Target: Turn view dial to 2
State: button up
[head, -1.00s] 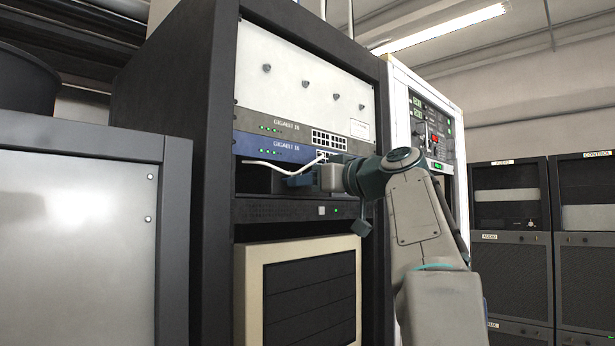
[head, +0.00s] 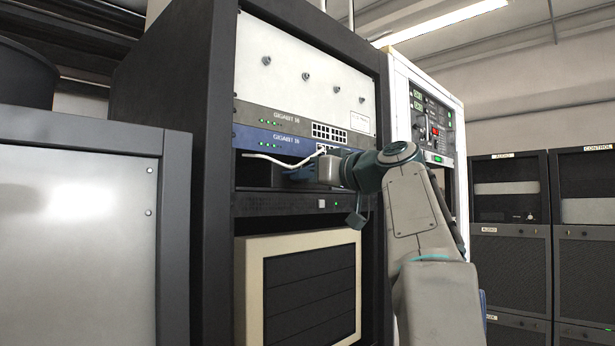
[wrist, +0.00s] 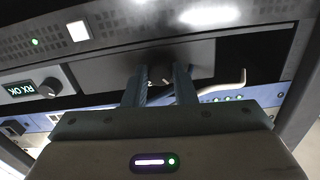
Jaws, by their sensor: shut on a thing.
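My gripper (wrist: 160,88) is shut on a small dark dial (wrist: 160,76) on a dark panel in the wrist view. One finger is on each side of the dial, and the fingers cover much of it. The dial's pointer and most of its markings cannot be read. In the head view my gripper (head: 298,175) reaches into the rack opening just below the blue switch unit, and the dial is hidden there.
A second knob (wrist: 49,87) sits beside a lit display (wrist: 19,89) at the left of the wrist view. A white cable (head: 270,158) runs from the blue unit (head: 282,142) close to my gripper. A vented panel (head: 275,205) lies just below the opening.

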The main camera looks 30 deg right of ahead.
jog(key=shift+r+m+p, duration=0.1)
jog(key=shift+m+p, duration=2.15)
jog(key=shift+m, duration=5.25)
jog(key=o, duration=1)
